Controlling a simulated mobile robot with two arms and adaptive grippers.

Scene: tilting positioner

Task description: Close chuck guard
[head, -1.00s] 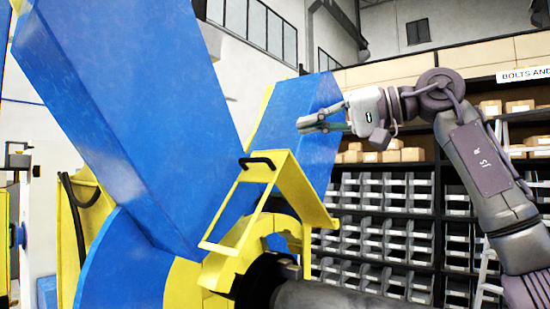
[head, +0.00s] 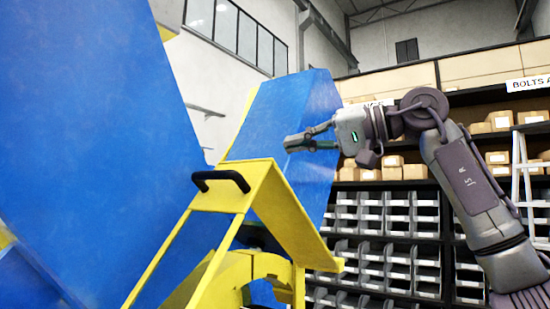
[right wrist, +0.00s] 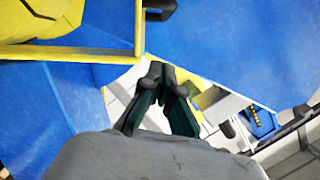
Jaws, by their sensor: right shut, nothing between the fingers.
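The chuck guard (head: 285,215) is a yellow angled frame with a black handle (head: 222,180) on its upper edge. It is raised, standing open above the yellow ring of the chuck (head: 262,268). My right gripper (head: 290,143) is shut and empty, up and to the right of the handle and apart from it. In the right wrist view, my shut fingertips (right wrist: 160,68) point up the picture. A yellow guard edge (right wrist: 138,35) and the black handle (right wrist: 160,8) lie beyond them. My left gripper is not in view.
Large blue positioner arms (head: 90,130) fill the left, and another blue plate (head: 290,110) stands behind the guard. Shelves with grey bins (head: 385,215) and boxes stand at the back right. A white ladder (head: 525,180) leans at the far right.

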